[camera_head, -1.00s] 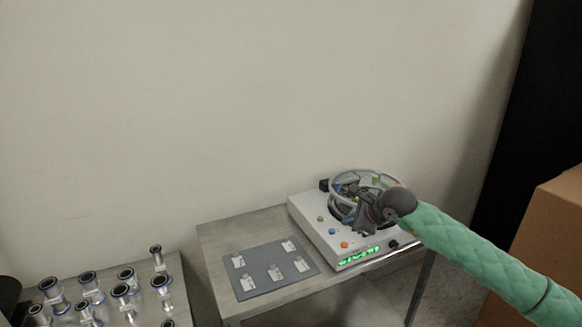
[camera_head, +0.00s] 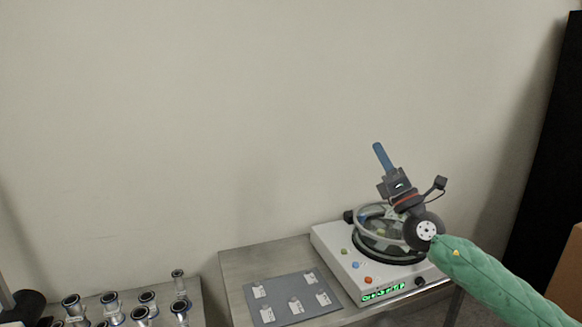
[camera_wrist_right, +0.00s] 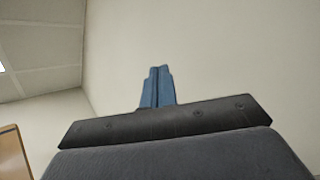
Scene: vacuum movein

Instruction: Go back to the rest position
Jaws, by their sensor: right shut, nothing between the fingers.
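My right gripper (camera_head: 382,156) is raised above the white machine (camera_head: 335,245), its blue fingers pointing up in front of the bare wall. In the right wrist view the two blue fingers (camera_wrist_right: 157,88) are pressed together with nothing between them. My right arm comes in from the lower right in a green sleeve, and its wrist hides part of the machine's round top. My left gripper is not in view. A dark shape at the lower left edge is too cut off to tell.
The machine stands on a grey table (camera_head: 240,268) beside a grey mat (camera_head: 285,312) with several small labelled pieces. Several metal flanged fittings (camera_head: 111,304) stand on another table at lower left. A brown box (camera_head: 568,275) and black panel (camera_head: 545,150) are at right.

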